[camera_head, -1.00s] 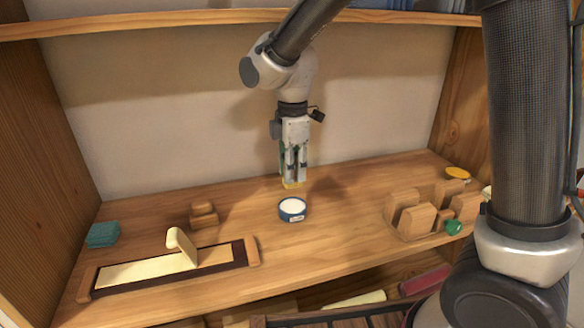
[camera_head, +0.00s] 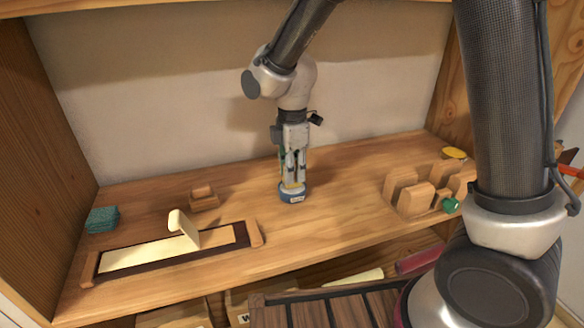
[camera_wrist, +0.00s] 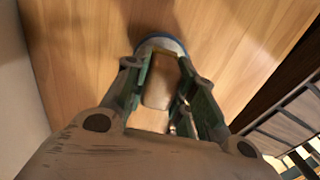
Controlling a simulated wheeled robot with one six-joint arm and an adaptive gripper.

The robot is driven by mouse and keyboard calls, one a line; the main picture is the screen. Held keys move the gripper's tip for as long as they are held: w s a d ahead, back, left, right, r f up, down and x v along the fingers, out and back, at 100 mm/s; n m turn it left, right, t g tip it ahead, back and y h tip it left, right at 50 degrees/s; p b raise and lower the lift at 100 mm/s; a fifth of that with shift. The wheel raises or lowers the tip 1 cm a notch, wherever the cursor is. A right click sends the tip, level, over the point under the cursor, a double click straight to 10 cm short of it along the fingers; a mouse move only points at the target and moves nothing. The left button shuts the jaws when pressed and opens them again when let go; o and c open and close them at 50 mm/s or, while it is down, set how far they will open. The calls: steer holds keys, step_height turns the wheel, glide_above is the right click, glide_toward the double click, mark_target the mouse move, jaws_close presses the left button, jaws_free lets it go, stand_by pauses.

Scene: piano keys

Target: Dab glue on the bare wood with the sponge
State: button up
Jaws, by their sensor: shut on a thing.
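My gripper (camera_head: 293,180) points straight down, shut on the yellowish sponge (camera_head: 292,188). The sponge's lower end is at the mouth of the small blue glue pot (camera_head: 292,198); how deep it sits is hidden. In the wrist view, my gripper (camera_wrist: 165,85) has a tan block, the sponge (camera_wrist: 160,82), between its fingers, and the blue rim of the pot (camera_wrist: 160,40) shows beyond them. At left lies a dark-edged key piece with a cream strip (camera_head: 145,253), whose flap (camera_head: 183,229) is curled up. Bare wood (camera_head: 218,237) shows to the flap's right.
A teal block (camera_head: 102,220) and a small wooden block (camera_head: 203,200) stand behind the key piece. A wooden rack (camera_head: 415,195), a green knob (camera_head: 450,205) and a yellow disc (camera_head: 453,153) are at right. The bench between pot and rack is clear.

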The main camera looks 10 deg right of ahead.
steer(key=shift+f, duration=0.55)
stand_by(1.6)
steer(key=shift+r, duration=3.55)
steer(key=shift+s, duration=0.15)
